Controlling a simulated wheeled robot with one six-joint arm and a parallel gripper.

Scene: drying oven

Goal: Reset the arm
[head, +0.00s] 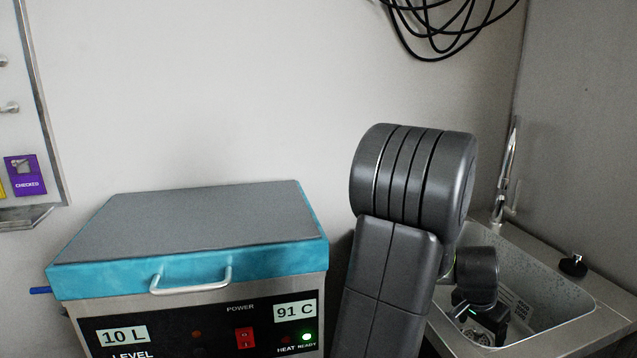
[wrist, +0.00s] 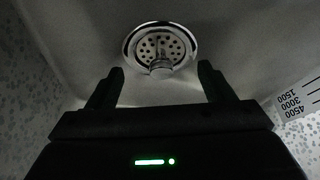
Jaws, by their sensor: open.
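In the head view my dark arm rises in front of the wall and bends over to the right. My gripper's dark body (head: 487,322) with a green light hangs inside the basin there, and its fingertips are hard to make out.
A heated box with a closed blue-edged lid (head: 190,262) stands left of my arm; its display reads 91 C and a green light is lit. A tall faucet (head: 508,175) stands behind the sink. Black cables (head: 445,25) hang on the wall. A white board (head: 30,110) hangs at left.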

